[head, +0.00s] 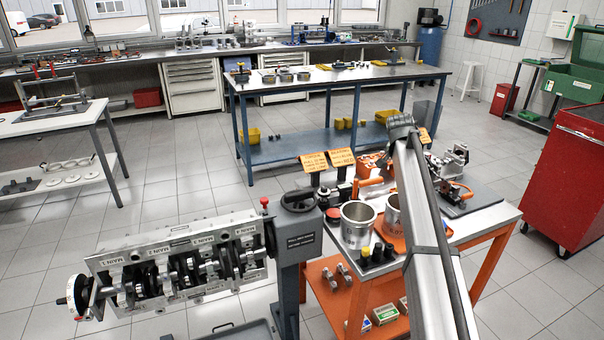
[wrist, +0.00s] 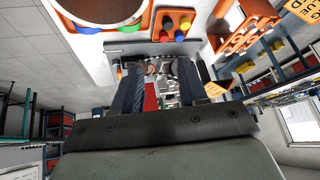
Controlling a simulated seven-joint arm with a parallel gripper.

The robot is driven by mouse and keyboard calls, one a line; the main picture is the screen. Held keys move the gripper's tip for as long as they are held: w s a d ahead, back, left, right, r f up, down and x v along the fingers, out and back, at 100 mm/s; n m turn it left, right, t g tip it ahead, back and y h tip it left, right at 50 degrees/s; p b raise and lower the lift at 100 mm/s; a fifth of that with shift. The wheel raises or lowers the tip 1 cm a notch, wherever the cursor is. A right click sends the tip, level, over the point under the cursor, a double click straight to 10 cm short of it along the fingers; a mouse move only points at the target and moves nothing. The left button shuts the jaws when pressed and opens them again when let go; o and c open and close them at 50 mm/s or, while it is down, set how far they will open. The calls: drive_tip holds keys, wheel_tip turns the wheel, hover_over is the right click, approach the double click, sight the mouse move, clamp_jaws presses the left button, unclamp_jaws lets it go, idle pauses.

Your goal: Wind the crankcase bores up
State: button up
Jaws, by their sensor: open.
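The grey crankcase (head: 180,255) hangs on its stand at the lower left in the head view. Its open side, with the crankshaft (head: 190,275) and main caps marked MAIN 1 to 3, faces me and the bores are hidden. The stand post (head: 288,285) carries a black handwheel (head: 299,200) with a red knob (head: 265,201). A white dial disc (head: 79,294) sits at the crankcase's left end. My gripper (wrist: 160,75) shows in the wrist view with two dark fingers apart and nothing clearly held. In the head view my arm hides the gripper end.
An orange-framed cart (head: 375,285) with cylinder liners (head: 357,223) and orange signs (head: 328,160) stands right of the handwheel. A blue-legged workbench (head: 335,75) is behind. A red tool cabinet (head: 572,180) is at the right. The tiled floor between is open.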

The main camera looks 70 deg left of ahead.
drive_tip(key=s+a+f+m+g+h, duration=0.15)
drive_tip(key=s+a, duration=0.25)
drive_tip(key=s, duration=0.4)
drive_tip(key=s+a+g+y, duration=0.1)
drive_tip(key=s+a+g, duration=0.15)
drive_tip(key=s, duration=0.55)
drive_tip(key=m+g+h, duration=0.2)
drive_tip(key=h, duration=0.1)
hover_over(299, 192)
drive_tip(key=shift+w+r+y, duration=0.1)
drive_tip(key=shift+r+y, duration=0.1)
drive_tip(key=shift+y, duration=0.05)
drive_tip(key=shift+f, duration=3.35)
drive_tip(key=shift+r, duration=0.1)
clamp_jaws()
